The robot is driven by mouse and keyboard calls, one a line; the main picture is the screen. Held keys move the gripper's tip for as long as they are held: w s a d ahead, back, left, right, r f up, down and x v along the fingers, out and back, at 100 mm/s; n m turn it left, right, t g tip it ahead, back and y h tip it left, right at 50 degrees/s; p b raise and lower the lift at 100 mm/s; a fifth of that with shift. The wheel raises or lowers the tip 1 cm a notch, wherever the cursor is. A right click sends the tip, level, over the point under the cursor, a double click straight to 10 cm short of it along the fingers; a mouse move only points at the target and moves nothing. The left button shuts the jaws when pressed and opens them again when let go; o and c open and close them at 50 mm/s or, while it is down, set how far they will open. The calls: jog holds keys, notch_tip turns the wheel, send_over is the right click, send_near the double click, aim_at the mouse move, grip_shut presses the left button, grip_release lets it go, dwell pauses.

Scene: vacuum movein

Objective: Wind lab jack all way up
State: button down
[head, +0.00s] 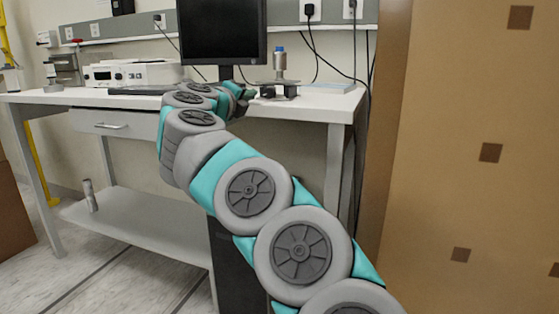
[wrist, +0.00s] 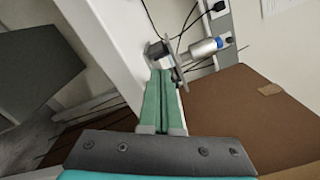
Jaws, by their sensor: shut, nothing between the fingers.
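The lab jack (head: 279,89) stands near the front right of the white table, low, with a thin plate on top. A silver cylinder with a blue top (head: 280,66) stands on that plate. In the wrist view, turned on its side, the jack (wrist: 156,53) shows dark parts, its plate edge-on and the cylinder (wrist: 204,49) beyond it. My gripper (head: 247,93) is at the table's front edge, just left of the jack. In the wrist view its green fingers (wrist: 162,76) are together and empty, their tips close to the jack. I cannot tell whether they touch. The jack's knob is not clear.
A black monitor (head: 222,35) stands behind my gripper, with a keyboard (head: 140,91) to the left. The table (head: 325,105) has a flat pale item at its right end. Cables hang behind. A tall brown box (head: 480,200) stands close on the right.

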aim_at(256, 103)
jog(key=shift+w+d+r+p, duration=0.15)
jog(key=shift+w+d+p, duration=0.05)
jog(key=shift+w+p, duration=0.3)
jog(key=shift+w+d+r+p, duration=0.15)
jog(key=shift+w+d+p, duration=0.05)
jog(key=shift+w+p, duration=0.25)
jog(key=shift+w+d+f, duration=0.15)
jog(key=shift+w+f, duration=0.1)
jog(key=shift+w, duration=0.25)
jog(key=shift+s+d, duration=0.1)
jog(key=shift+d, duration=0.1)
jog(key=shift+s+d+r+p, duration=0.1)
jog(key=shift+d+r+p, duration=0.15)
jog(key=shift+r+p, duration=0.6)
jog(key=shift+s+d+p, duration=0.1)
jog(key=shift+d+p, duration=0.2)
jog(key=shift+p, duration=0.3)
jog(key=shift+r, duration=0.15)
jog(key=shift+a+r+p, duration=0.1)
jog(key=shift+r+p, duration=0.1)
jog(key=shift+p, duration=0.35)
jog(key=shift+a, duration=0.1)
